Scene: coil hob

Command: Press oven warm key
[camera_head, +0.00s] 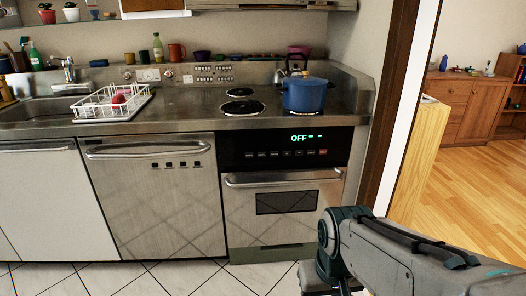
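The oven (244,215) stands below the coil hob, with a steel door, a bar handle and a dark window. Its black control panel (262,145) has a green display (306,138) reading "OFF". A row of small keys (286,153) runs under the display; their labels are too small to read, so I cannot tell which is the warm key. One key at the right end looks reddish. My arm (385,255) reaches in from the lower right, in front of the oven and apart from it. My gripper's fingertips are not visible.
A blue pot (305,94) sits on the right side of the hob (240,107). A dish rack (108,104) stands by the sink (35,112). A dishwasher-like steel front (160,215) is left of the oven. A doorway frame (388,110) is at right.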

